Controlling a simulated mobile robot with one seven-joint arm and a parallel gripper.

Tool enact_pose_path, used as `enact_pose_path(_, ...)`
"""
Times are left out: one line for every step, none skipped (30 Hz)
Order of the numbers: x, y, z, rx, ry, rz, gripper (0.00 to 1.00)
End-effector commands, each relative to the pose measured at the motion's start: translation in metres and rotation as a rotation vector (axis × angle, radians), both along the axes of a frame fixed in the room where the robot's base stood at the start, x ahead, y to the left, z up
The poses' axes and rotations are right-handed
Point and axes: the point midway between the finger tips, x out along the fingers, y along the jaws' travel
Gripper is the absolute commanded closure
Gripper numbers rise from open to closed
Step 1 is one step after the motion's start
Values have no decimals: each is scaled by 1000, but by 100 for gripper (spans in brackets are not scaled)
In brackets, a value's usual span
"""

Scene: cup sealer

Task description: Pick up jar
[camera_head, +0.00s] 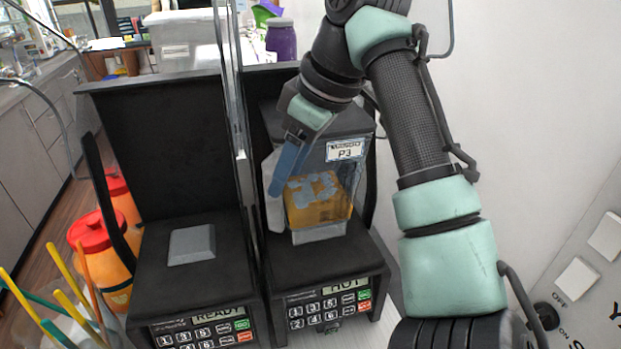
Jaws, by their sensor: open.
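A purple jar (281,42) with a greyish lid stands upright at the back, behind the top edge of the right sealer. Its lower part is hidden. My gripper (279,183) is open and points down in the front opening of the right sealer, well below and in front of the purple jar. I cannot tell whether the finger touches this item. I see nothing held between the fingers.
Orange containers with red lids (90,232) stand at the left. A pale bin (185,40) is at the back. A white wall (530,90) bounds the right.

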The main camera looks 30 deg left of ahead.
Motion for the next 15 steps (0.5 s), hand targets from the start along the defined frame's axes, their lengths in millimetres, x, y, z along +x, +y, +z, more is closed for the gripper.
enact_pose_path(-1,3,-7,3,2,2,44)
enact_pose_path(-1,5,-10,3,2,3,44)
enact_pose_path(-1,6,-13,2,1,1,44)
enact_pose_path(-1,7,-15,2,1,1,44)
enact_pose_path(-1,7,-16,2,0,1,44)
enact_pose_path(-1,8,-18,2,-1,1,44)
enact_pose_path(-1,8,-19,1,-2,-1,44)
enact_pose_path(-1,9,-20,1,-2,-1,44)
enact_pose_path(-1,10,-24,1,0,-1,44)
enact_pose_path(-2,12,-27,1,1,-1,44)
enact_pose_path(-2,13,-31,1,1,-1,44)
enact_pose_path(-3,16,-36,1,1,-1,44)
enact_pose_path(-3,18,-41,1,1,-1,44)
enact_pose_path(-4,19,-45,0,2,-1,44)
enact_pose_path(-3,21,-50,1,1,-3,44)
